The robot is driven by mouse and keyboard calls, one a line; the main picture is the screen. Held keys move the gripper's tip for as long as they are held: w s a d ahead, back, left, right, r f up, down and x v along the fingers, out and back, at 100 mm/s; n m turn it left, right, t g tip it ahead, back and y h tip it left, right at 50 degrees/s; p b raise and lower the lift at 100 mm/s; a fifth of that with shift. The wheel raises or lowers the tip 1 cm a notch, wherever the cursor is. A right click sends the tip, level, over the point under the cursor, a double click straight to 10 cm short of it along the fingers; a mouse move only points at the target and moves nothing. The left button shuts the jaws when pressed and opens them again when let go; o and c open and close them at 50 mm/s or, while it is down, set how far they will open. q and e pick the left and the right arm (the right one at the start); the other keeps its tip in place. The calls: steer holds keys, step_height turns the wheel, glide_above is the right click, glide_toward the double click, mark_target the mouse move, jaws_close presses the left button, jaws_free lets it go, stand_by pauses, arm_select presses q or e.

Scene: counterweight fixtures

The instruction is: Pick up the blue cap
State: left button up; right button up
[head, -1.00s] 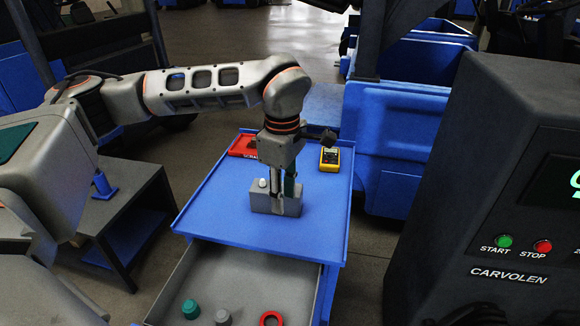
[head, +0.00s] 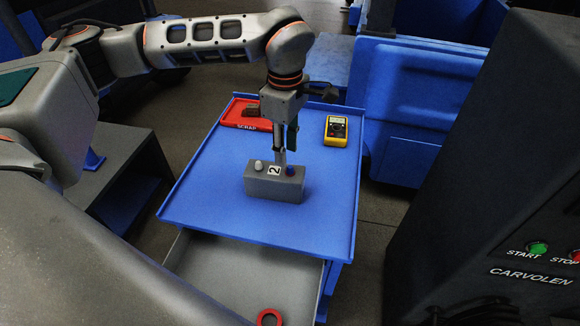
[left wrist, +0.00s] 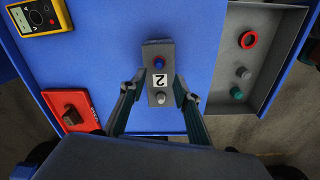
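The blue cap (head: 291,171) sits on the right end of a grey block (head: 275,188) marked 2, on the blue cart top. A white cap (head: 259,165) is on the block's left end. In the left wrist view the blue cap (left wrist: 159,62) is at the block's far end and the white cap (left wrist: 161,98) at its near end. My left gripper (head: 287,150) is above the block, towards its back in the head view. In the left wrist view its fingers (left wrist: 158,88) are apart, one on each side of the block in the picture, with nothing between them held. My right gripper is not seen.
A red SCRAP tray (head: 240,125) with a brown item and a yellow multimeter (head: 336,131) lie at the cart's back. The open drawer (left wrist: 225,95) holds a red ring (left wrist: 249,40), a grey cap (left wrist: 243,73) and a teal cap (left wrist: 236,93). A dark CARVOLEN machine (head: 480,200) stands right.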

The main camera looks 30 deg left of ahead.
mark_target(290, 167)
arm_select(q)
steer(key=f, duration=0.3)
steer(key=shift+w+d+f, duration=0.15)
steer(key=shift+d+f, duration=0.2)
steer(key=shift+d, duration=0.05)
steer(key=shift+f, duration=0.45)
steer(key=c, duration=0.7)
